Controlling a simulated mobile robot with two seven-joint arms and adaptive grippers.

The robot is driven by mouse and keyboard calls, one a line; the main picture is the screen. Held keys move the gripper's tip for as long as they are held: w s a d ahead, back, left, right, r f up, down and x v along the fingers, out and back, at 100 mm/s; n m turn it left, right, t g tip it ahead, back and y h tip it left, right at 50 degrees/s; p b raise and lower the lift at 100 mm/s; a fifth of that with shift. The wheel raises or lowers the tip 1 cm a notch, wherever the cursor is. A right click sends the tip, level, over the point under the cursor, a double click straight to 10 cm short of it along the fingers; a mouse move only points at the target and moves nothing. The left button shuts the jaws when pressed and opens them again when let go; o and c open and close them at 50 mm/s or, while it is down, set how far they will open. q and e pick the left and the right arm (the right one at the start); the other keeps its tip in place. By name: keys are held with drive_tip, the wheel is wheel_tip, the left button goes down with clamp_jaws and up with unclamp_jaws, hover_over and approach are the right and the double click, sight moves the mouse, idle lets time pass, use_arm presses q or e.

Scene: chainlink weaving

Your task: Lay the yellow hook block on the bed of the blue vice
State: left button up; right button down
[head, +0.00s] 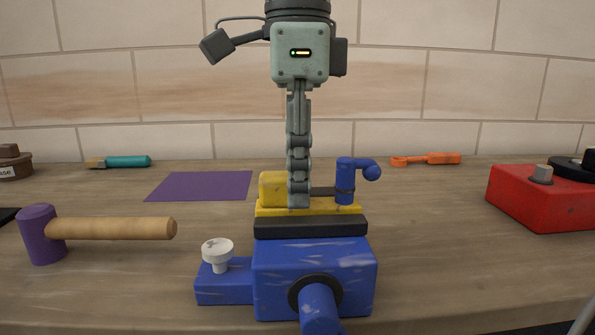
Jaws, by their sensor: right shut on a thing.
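The blue vice (275,265) stands at the front middle of the bench, with a dark jaw bar (310,228) across its front. The yellow hook block (273,190) is just behind and above that bar; its raised end is at the left and a low yellow strip runs right. My right gripper (298,198) points straight down from above and is shut on the yellow block. The gripper fingers hide part of the block. I cannot tell whether the block touches the vice bed, which the front jaw hides. My left gripper is not in view.
A blue upright piece with a side knob (345,182) stands close right of the fingers. A purple mallet (42,235) lies left, a purple mat (200,186) behind it. A red box (535,200) is at right. A teal-handled tool (128,162) and orange tool (440,158) lie at back.

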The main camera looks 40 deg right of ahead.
drive_tip(key=shift+f, duration=0.1)
drive_tip(key=c, duration=1.2)
unclamp_jaws()
drive_tip(key=shift+o, duration=0.2)
wheel_tip(320, 180, up, 12)
